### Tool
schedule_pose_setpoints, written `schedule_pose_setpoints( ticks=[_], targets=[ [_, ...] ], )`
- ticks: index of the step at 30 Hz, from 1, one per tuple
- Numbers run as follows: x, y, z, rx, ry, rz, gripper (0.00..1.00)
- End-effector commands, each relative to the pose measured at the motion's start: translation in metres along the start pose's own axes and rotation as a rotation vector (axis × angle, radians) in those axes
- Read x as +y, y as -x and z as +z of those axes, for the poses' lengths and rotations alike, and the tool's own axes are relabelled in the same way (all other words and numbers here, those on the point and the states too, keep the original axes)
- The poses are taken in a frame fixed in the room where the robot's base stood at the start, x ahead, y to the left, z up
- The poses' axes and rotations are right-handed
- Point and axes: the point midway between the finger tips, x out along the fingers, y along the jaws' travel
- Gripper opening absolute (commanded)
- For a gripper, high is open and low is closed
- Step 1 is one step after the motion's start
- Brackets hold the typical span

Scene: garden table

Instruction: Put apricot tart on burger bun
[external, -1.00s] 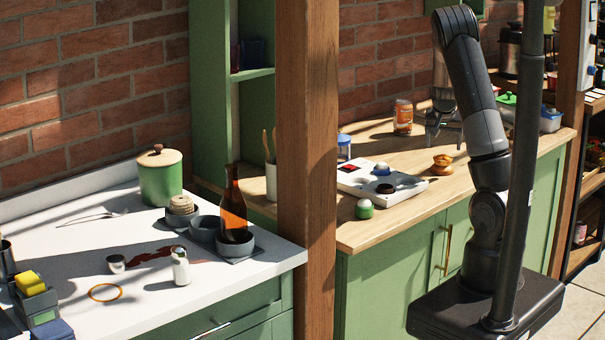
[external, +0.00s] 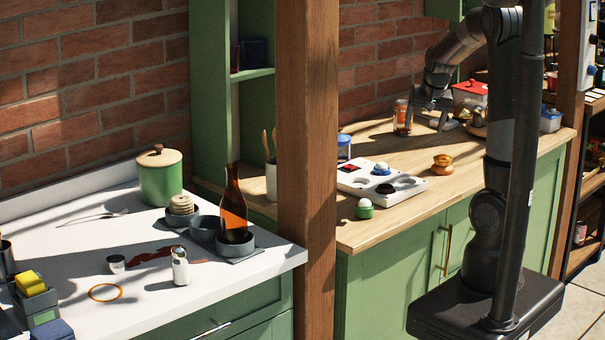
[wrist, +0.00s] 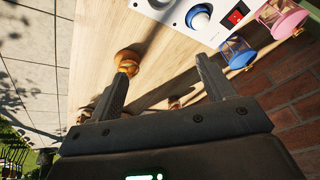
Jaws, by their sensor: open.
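A golden-brown stack (external: 442,163) stands on the wooden counter, right of the white panel. It also shows in the wrist view (wrist: 127,62), left of centre. It looks like an orange-brown upper piece resting on a rounder lower piece, which fits the apricot tart on the burger bun, but the two are too small to tell apart surely. My gripper (external: 432,112) is above the back of the counter, near the orange jar and apart from the stack. In the wrist view my gripper (wrist: 158,74) has its fingers wide apart with nothing between them.
A white panel (external: 352,181) with round parts lies left of the stack. The orange jar (external: 402,118), a blue-lidded jar (external: 343,147) and a red-lidded box (external: 470,92) stand near the wall. A green-and-white item (external: 364,209) is at the front. Counter around the stack is clear.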

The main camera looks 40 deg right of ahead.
Motion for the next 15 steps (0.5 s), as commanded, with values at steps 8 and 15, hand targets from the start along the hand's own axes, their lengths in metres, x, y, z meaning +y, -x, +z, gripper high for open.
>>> schedule_pose_setpoints(
  ticks=[8, 15],
  targets=[
    [-0.058, 0.077, 0.094, -0.015, 0.273, -0.17, 0.75],
    [-0.074, 0.129, 0.18, 0.023, 0.53, -0.224, 0.75]
  ],
)
